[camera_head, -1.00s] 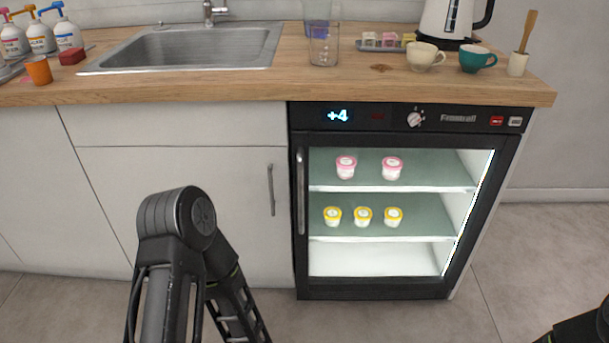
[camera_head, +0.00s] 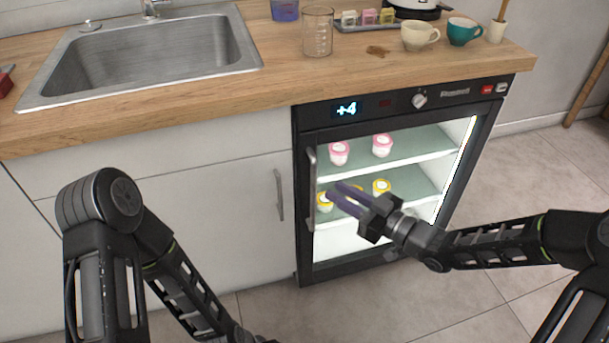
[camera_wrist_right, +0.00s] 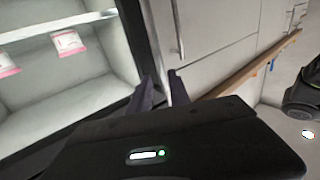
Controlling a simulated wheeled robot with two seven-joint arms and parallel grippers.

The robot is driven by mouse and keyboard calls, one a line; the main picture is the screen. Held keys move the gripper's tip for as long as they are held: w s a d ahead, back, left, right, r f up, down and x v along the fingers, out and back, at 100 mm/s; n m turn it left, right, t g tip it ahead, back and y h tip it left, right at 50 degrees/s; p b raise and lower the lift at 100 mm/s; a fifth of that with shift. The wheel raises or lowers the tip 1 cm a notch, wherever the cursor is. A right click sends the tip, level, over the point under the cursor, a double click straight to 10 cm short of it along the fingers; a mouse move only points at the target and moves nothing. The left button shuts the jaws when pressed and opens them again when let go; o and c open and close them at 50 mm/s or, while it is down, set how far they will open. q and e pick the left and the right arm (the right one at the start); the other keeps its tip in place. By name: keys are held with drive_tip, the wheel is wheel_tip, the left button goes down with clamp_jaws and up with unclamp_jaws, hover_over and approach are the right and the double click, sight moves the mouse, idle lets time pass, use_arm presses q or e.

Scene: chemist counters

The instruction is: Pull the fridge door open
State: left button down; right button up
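The fridge (camera_head: 385,265) stands under the counter with its glass door shut. Its vertical bar handle (camera_head: 311,165) is on the door's left edge. My right gripper (camera_head: 333,190) is in front of the door, its two fingers pointing left toward the handle.
White cabinet doors (camera_head: 220,225) adjoin the fridge on the left. The wooden counter (camera_head: 275,90) above holds a sink (camera_head: 150,60), a glass beaker (camera_head: 317,35) and cups (camera_head: 420,36). Pink-lidded pots (camera_head: 382,145) and yellow-lidded pots stand on the fridge shelves. Floor at the right is free.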

sight(316, 180)
drive_tip(key=shift+a, duration=0.1)
drive_tip(key=shift+w+a+f, duration=0.1)
drive_tip(key=shift+w+a, duration=0.25)
drive_tip(key=shift+a, duration=0.1)
drive_tip(key=b+x, duration=0.1)
drive_tip(key=x, duration=0.5)
drive_tip(key=shift+w+a, duration=0.25)
drive_tip(key=shift+c, duration=0.3)
clamp_jaws()
idle(0.7)
